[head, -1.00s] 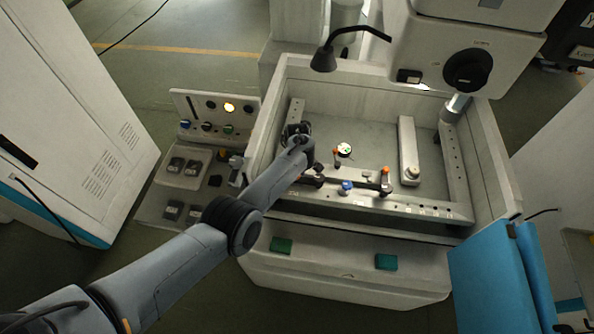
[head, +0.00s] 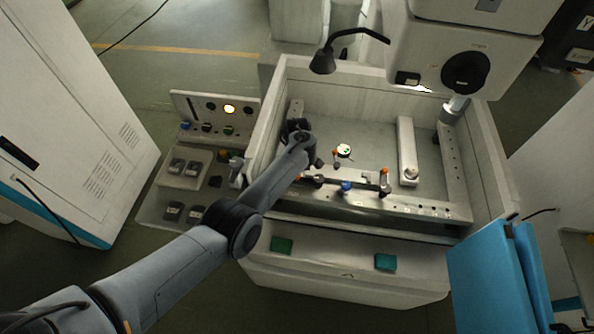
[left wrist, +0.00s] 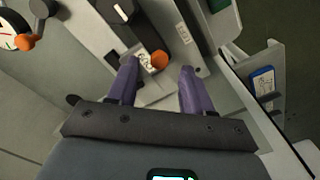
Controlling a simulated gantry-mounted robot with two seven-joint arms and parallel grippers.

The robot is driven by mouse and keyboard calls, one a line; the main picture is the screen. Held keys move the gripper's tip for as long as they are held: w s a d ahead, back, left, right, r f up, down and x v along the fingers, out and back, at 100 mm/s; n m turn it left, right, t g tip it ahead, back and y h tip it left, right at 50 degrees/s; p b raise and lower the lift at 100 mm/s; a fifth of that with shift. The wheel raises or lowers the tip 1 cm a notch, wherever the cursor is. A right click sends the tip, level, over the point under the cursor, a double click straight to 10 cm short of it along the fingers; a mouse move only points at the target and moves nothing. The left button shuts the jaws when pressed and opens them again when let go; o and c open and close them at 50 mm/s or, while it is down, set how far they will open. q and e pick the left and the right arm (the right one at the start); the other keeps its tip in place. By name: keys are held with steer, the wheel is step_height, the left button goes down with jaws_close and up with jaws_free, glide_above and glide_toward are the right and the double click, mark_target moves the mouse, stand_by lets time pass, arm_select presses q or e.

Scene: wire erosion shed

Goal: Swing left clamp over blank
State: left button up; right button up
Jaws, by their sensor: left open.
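In the head view my left arm reaches over the tank's left side, and its gripper (head: 309,155) is partly hidden behind its own wrist. In the left wrist view the two purple fingers (left wrist: 158,77) are apart. An orange knob (left wrist: 159,59) shows between and just beyond their tips, with no visible grip on it. The left clamp (head: 318,180) is a dark part at the left of the front rail, with an orange knob (head: 297,178) beside it. A dark bar runs from it toward the right clamp (head: 385,182). I cannot clearly tell the blank from this bar. My right gripper is out of view.
A round dial (head: 344,150) stands inside the tank (head: 480,150), behind the front rail. A blue knob (head: 346,187) sits on the rail's middle. A black lamp (head: 323,61) and a machine head (head: 440,40) overhang the back. The tank floor's middle is open.

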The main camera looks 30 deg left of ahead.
arm_select(q)
step_height(320, 180, up, 8)
steer(key=p, duration=0.1)
steer(key=shift+f, duration=0.1)
stand_by(0.5)
